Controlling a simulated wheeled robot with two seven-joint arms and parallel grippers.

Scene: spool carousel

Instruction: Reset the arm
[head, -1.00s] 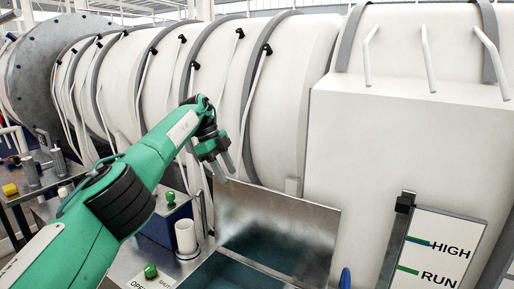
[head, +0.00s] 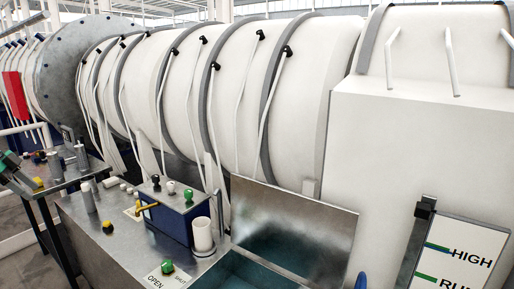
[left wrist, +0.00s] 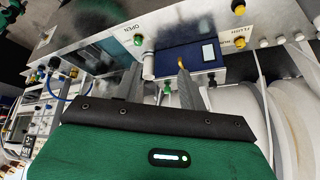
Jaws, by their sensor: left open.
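My left gripper (left wrist: 160,78) shows in the left wrist view, with its two grey fingers apart and nothing between them. Behind the fingers, in that view, are a metal bench and a blue box (left wrist: 200,57). In the head view, a small green and dark part of my left arm shows at the left edge, beside a side table. My right gripper is in neither view.
A large white cylindrical machine (head: 235,95) fills the back. In front stands a metal bench (head: 100,245) with a blue control box (head: 172,222), a white cup (head: 203,234), a green button (head: 167,267) and an open-lidded basin (head: 290,222). A HIGH/RUN panel (head: 462,255) is at right.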

